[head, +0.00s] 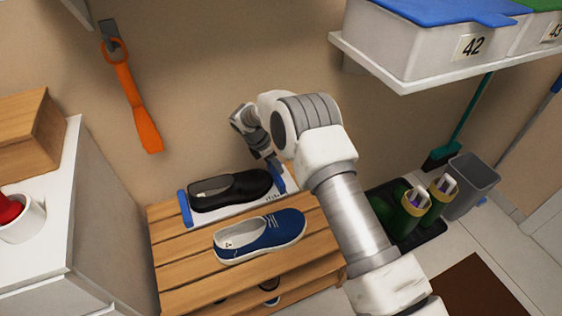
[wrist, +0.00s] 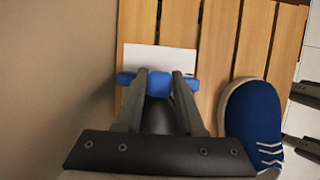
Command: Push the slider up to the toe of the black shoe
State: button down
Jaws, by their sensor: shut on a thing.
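The black shoe (head: 232,190) lies on a white measuring board (head: 222,214) on the slatted wooden rack, its toe to the right. A blue end stop (head: 184,208) stands at its heel. The blue slider (head: 277,178) stands at the toe end. My gripper (head: 270,160) is shut on the slider from above. In the wrist view the slider (wrist: 150,79) lies crosswise between my fingertips (wrist: 160,76), with bare white board (wrist: 160,58) beyond it. The dark shoe (wrist: 158,112) shows between the fingers. I cannot tell whether slider and toe touch.
A blue shoe (head: 262,236) lies on the rack (head: 180,265) in front of the board. The wall is close behind. An orange shoehorn (head: 134,100) hangs at left. A shelf (head: 400,78) with bins overhangs at right; green boots (head: 405,215) stand below.

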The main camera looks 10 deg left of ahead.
jog(key=c, duration=0.5)
grip_release()
jog(key=shift+r, duration=0.1)
jog(key=p+v, duration=0.5)
jog(key=v, duration=1.2)
jog(key=shift+s+r, duration=0.1)
